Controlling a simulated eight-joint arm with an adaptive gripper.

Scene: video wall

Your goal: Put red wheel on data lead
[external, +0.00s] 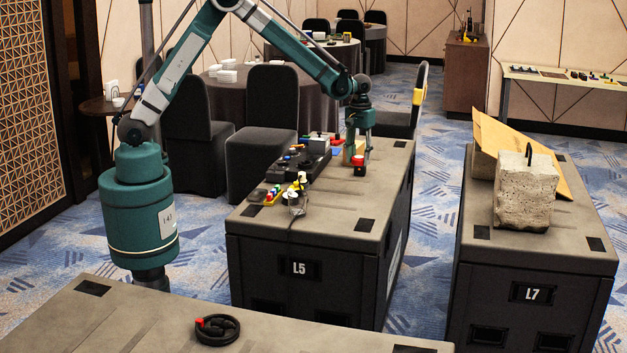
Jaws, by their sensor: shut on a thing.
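My gripper (359,153) points down over the right part of the case marked L5. It is shut on a small red thing with a dark lower part, which looks like the red wheel (358,161). It is low, close to the case top; I cannot tell whether it touches. A black coil with a red end, which looks like the data lead (232,338), lies flat on the nearest case (130,325), at the lower left of the view and well apart from my gripper.
The L7 case (510,262) holds a concrete block (525,195) and a leaning board (510,145).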

